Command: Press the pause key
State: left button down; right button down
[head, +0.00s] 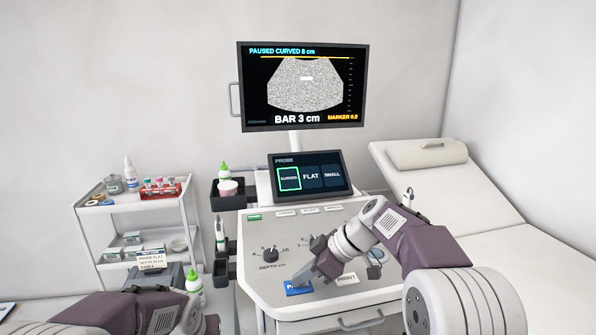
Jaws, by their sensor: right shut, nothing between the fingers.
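The blue pause key (293,291) is at the front edge of the console panel (262,293), partly covered by my right gripper (302,280). That gripper is shut and empty, its fingertips pointing down at the key. They look at or just above its top; I cannot tell whether they touch. The upper monitor (305,123) reads "PAUSED CURVED 8 cm", "BAR 3 cm" and a marker value over a grey fan image. My left arm is low at the left bottom; its fingers cannot be made out.
The white PRINT key (347,279) is just right of the pause key. A depth knob (270,254) is behind it. The probe touch screen (311,192) has CURVED outlined green. A supply trolley (147,204) stands left, an exam couch (462,204) right.

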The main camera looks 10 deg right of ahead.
pick_arm(q)
jog(key=shift+s+f, duration=0.2)
jog(key=shift+f, duration=0.05)
pick_arm(e)
jog(key=shift+r, duration=3.45)
jog(key=s+r, duration=0.6)
jog(key=s, duration=0.2)
pick_arm(q)
jog(key=shift+r, duration=0.15)
pick_arm(e)
jog(key=shift+r, duration=0.1)
